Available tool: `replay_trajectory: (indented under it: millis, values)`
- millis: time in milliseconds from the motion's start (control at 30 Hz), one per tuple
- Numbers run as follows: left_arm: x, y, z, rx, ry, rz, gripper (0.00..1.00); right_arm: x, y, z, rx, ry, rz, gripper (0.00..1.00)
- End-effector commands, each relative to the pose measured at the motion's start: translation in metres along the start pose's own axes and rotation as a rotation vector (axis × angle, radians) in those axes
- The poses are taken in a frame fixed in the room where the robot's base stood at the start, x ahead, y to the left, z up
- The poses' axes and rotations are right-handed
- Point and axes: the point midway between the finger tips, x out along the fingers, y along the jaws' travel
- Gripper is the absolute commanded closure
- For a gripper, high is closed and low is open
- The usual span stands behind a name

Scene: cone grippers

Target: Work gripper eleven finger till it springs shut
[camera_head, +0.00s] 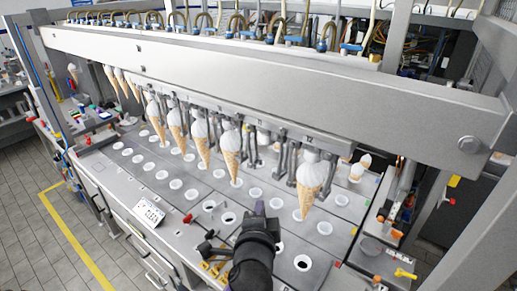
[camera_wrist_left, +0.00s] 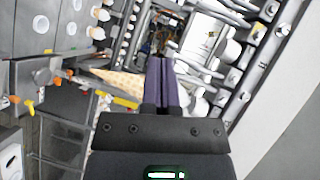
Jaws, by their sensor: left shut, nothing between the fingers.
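A row of metal cone grippers (camera_head: 281,160) hangs under a long grey beam (camera_head: 280,85). Several hold white-topped wafer cones, such as the one at the right (camera_head: 309,185) and one left of the middle (camera_head: 232,150). Between these two, metal fingers hang without a full cone in them. My left gripper (camera_head: 259,208) is shut and empty, low in front of the row, over the perforated plate. In the left wrist view its dark fingers (camera_wrist_left: 161,82) lie together, with a cone (camera_wrist_left: 121,81) to their left.
The grey plate (camera_head: 205,182) below has rows of round holes, some white and some dark. A white sign (camera_head: 149,212) sits at its front edge. Yellow (camera_head: 405,273) and red fittings stand at the right. Hoses and blue fittings (camera_head: 325,44) run above the beam.

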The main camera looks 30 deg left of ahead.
Motion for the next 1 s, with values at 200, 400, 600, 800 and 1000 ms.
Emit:
replay_trajectory:
  millis: [200,400,600,800,1000]
  values:
    - [0.007,-0.033,0.002,0.019,-0.025,-0.061,1.0,-0.01,0.001,-0.001,0.001,0.0,0.001,0.41]
    - [0.048,-0.035,0.004,0.017,-0.025,-0.059,1.0,-0.014,0.004,-0.001,-0.001,-0.001,0.006,0.41]
    - [0.082,-0.035,0.004,0.015,-0.023,-0.058,1.0,-0.015,0.005,-0.001,-0.002,-0.001,0.007,0.41]
    - [0.095,-0.035,0.004,0.015,-0.022,-0.057,1.0,-0.015,0.005,-0.001,-0.003,-0.001,0.008,0.41]
    - [0.095,-0.035,0.004,0.014,-0.022,-0.057,1.0,-0.015,0.005,-0.001,-0.004,-0.001,0.007,0.41]
